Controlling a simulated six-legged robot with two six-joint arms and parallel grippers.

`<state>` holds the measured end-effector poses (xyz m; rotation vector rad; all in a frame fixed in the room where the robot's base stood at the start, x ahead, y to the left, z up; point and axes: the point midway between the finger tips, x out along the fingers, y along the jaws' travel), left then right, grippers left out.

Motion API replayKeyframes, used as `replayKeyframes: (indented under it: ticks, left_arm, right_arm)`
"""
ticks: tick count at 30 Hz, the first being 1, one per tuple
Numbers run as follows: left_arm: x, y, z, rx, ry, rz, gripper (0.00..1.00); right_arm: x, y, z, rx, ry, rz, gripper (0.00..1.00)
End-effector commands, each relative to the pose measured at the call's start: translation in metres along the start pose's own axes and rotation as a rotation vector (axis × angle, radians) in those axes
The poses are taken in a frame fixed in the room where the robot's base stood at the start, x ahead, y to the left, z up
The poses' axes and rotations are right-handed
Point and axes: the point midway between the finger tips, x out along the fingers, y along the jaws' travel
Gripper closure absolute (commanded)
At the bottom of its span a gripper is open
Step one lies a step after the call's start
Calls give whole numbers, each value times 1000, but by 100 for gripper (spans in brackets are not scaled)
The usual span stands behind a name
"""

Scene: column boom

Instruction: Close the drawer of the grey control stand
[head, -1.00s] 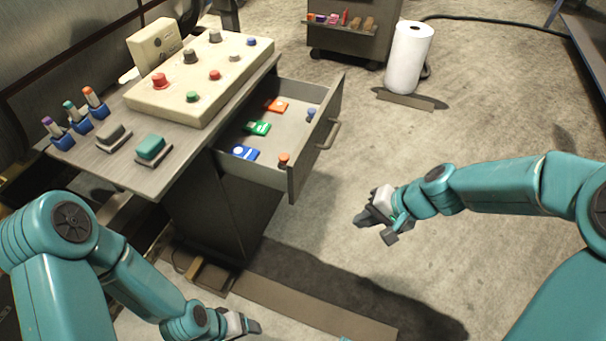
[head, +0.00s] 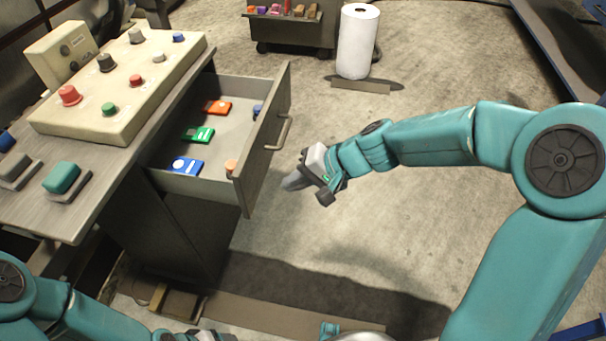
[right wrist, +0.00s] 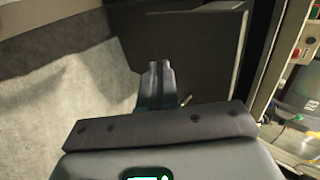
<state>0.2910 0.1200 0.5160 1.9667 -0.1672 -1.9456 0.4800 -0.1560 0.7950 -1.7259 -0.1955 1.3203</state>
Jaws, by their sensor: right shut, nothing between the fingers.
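The grey control stand (head: 180,230) is at the left in the head view. Its drawer (head: 225,145) is pulled well out, with the front panel (head: 265,140) facing right and a bar handle (head: 283,131) on it. My right gripper (head: 305,188) is shut and empty, to the right of the drawer front, with a visible gap. In the right wrist view its fingers (right wrist: 160,75) point at a dark grey panel (right wrist: 205,50), apparently the drawer front. My left gripper (head: 215,336) is at the bottom edge, partly cut off; its jaws cannot be made out.
Orange, green and blue cards and small knobs lie in the drawer. A cream control box (head: 120,85) with knobs stands on top, beside a teal-topped block (head: 62,178). A white roll (head: 357,42) and a dark cart (head: 290,30) stand behind. Floor right of the drawer is clear.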

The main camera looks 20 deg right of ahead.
Motion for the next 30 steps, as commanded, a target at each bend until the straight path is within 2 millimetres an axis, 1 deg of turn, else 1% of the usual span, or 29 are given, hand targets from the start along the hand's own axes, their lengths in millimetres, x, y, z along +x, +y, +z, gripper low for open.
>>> replayKeyframes:
  ticks: [1,5,9,12,17,30]
  left_arm:
    - [5,-2,0,0,0,0,29]
    - [11,-4,0,0,0,0,29]
    - [5,-2,0,0,0,0,29]
    - [4,-1,0,0,0,0,29]
    - [3,-1,0,0,0,0,29]
    - [3,-1,0,0,0,0,29]
  right_arm:
    - [15,2,1,-1,-4,2,100]
    - [42,2,1,-3,-5,2,100]
    - [57,-16,0,-5,-4,0,100]
    - [65,-24,-1,-5,-2,1,100]
    - [71,-28,-2,-3,-2,1,100]
    - [74,-31,-3,-4,-2,0,100]
